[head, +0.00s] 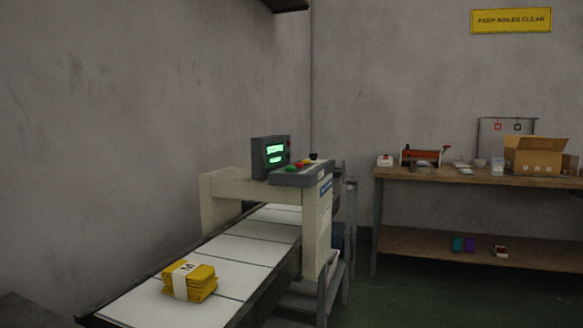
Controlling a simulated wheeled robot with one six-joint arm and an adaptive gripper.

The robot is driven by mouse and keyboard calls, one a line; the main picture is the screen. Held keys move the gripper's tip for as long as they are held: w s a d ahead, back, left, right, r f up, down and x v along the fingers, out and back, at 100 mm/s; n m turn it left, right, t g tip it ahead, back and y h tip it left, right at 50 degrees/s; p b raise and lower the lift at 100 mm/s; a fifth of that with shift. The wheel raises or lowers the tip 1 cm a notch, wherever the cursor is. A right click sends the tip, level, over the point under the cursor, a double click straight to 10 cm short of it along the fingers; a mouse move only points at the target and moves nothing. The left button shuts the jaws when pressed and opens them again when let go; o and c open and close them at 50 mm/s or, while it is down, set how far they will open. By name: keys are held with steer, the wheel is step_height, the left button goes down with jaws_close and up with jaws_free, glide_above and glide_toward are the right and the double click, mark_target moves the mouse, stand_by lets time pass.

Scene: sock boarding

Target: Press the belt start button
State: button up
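A grey control panel (296,179) sits on top of the cream arch (316,225) that spans the belt (226,263). The panel carries a green button (290,168), a red one (299,164) and a small dark knob (313,156). Any lettering by them is too small to read, so I cannot tell for certain which starts the belt. A dark display box (262,160) with lit green readouts stands beside the panel. A banded yellow bundle (202,283) lies on the near part of the belt. My gripper is not in this view.
A wooden workbench (420,177) stands at the back right, with an open cardboard box (534,160) and a red-topped device (421,154) on it. Its lower shelf (428,249) holds small items. Green floor (420,300) is clear right of the belt. A wall rises on the left.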

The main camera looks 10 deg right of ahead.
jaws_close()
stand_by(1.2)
